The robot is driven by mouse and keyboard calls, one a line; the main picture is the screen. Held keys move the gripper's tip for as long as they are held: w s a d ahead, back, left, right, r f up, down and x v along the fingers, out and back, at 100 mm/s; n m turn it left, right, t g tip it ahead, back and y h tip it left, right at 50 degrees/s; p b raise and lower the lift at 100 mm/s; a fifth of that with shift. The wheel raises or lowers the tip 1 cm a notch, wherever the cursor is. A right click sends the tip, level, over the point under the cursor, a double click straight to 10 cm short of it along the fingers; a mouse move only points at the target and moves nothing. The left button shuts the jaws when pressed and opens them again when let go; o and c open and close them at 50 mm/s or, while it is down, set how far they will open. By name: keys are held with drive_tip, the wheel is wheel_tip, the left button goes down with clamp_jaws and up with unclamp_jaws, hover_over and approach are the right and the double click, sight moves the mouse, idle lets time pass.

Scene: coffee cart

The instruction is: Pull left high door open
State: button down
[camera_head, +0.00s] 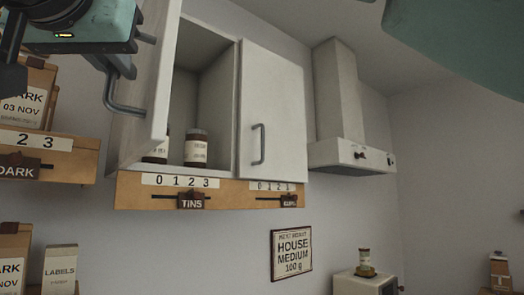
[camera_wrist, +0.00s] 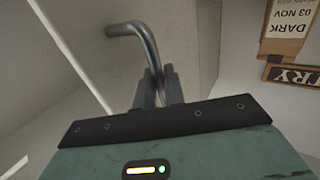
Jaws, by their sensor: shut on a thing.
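The left high door (camera_head: 158,75) of the white wall cupboard stands well open, swung out toward me, and part of the interior shows. Its grey bar handle (camera_head: 122,106) is on the door's outer face, at the left. My gripper (camera_head: 140,52) is at the upper end of this handle, partly cut by the top edge of the head view. In the wrist view, the fingers of my gripper (camera_wrist: 158,88) are closed on the handle bar (camera_wrist: 143,42), with the pale door panel (camera_wrist: 75,65) beside them.
The right cupboard door (camera_head: 272,110) is shut. Jars (camera_head: 196,148) stand inside the open side. A wooden strip labelled TINS (camera_head: 135,194) runs below. A range hood (camera_head: 340,105) hangs to the right. Shelves with boxes (camera_head: 60,268) are at the left.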

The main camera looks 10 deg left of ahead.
drive_tip(key=shift+s+a, duration=0.2)
drive_tip(key=shift+a, duration=0.05)
